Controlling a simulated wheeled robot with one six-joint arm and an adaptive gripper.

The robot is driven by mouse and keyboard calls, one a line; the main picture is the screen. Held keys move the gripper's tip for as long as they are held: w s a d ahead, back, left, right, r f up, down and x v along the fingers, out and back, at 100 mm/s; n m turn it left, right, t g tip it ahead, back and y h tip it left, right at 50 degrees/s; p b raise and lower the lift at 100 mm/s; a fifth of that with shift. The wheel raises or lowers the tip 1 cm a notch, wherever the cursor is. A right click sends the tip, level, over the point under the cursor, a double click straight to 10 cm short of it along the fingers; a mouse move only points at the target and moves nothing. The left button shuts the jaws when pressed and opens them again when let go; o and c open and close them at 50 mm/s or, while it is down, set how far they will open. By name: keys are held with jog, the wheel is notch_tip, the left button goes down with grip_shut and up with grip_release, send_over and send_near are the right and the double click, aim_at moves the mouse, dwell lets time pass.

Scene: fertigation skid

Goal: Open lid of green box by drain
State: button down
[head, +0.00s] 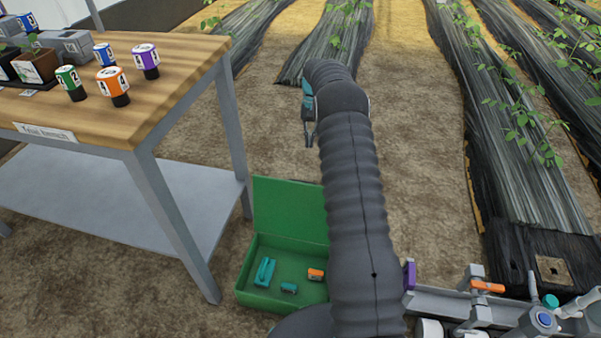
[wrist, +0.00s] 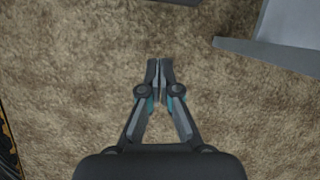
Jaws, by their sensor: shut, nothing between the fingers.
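The green box (head: 246,297) sits on the ground beside the table's near leg in the head view. Its green lid (head: 288,209) stands raised at the back, so the box is open. Inside lie a teal clamp-like item (head: 264,272), a small teal piece (head: 289,288) and an orange piece (head: 316,274). My arm hides the right part of the box. My gripper (head: 308,139) is up beyond the box, away from the lid. In the wrist view my gripper (wrist: 160,66) is shut and empty above bare soil.
A wooden-topped table (head: 150,110) with numbered bottles and pots stands at left; its grey lower shelf (head: 150,215) is empty. Pipework with an orange-handled valve (head: 487,286) is at lower right. Plastic-covered plant rows (head: 520,150) lie beyond. Bare soil is free between.

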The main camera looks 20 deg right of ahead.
jog(key=s+a+f+m, duration=0.2)
jog(key=s+f, duration=0.3)
jog(key=f, duration=0.4)
jog(key=shift+s+a+f, duration=0.15)
jog(key=shift+a+f, duration=0.05)
jog(key=shift+a, duration=0.7)
